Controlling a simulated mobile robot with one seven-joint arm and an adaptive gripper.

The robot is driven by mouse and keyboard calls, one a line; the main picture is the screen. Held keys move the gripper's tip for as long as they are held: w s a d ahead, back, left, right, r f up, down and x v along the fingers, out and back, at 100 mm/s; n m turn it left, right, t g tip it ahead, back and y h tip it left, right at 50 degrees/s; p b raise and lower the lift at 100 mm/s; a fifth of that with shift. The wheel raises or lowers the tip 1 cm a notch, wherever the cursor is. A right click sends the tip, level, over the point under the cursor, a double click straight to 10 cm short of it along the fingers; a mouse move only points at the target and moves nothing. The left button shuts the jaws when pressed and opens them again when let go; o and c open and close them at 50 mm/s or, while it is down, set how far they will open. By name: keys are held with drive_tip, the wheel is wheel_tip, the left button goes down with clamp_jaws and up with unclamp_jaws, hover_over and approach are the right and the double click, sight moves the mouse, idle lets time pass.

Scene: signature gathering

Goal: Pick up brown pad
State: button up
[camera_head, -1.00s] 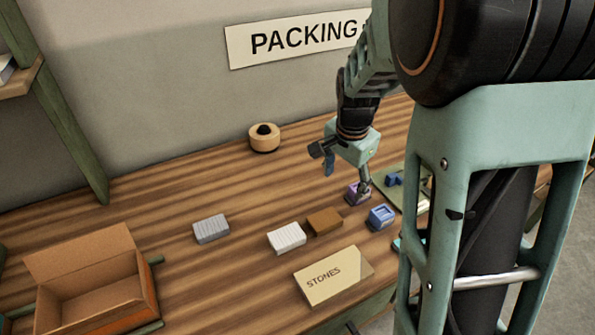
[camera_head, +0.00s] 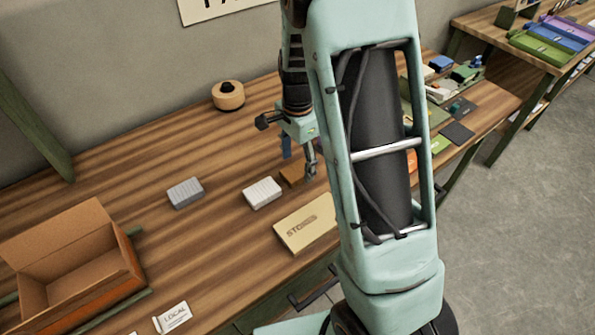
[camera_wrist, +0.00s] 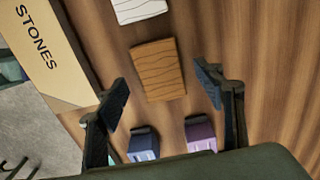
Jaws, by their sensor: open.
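The brown pad (camera_wrist: 158,70) lies flat on the wooden table, a small block with wavy lines on top. In the head view the brown pad (camera_head: 292,174) is partly hidden behind my gripper (camera_head: 299,165). In the wrist view my gripper (camera_wrist: 165,98) is open and empty, its two dark fingers wide apart. The pad lies between and a little beyond the fingertips in that view. I cannot tell the height of the fingers above the table.
A white pad (camera_head: 262,193) lies left of the brown one, a grey pad (camera_head: 185,193) farther left. The STONES box (camera_head: 305,225) lies in front. A blue stamp-like block (camera_wrist: 143,143) and a purple one (camera_wrist: 200,134) sit near the fingers. An open cardboard box (camera_head: 75,262) stands left.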

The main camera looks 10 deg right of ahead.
wheel_tip(320, 180, down, 2)
drive_tip(key=shift+f, duration=0.1)
drive_tip(key=c, duration=1)
drive_tip(key=shift+c, duration=0.2)
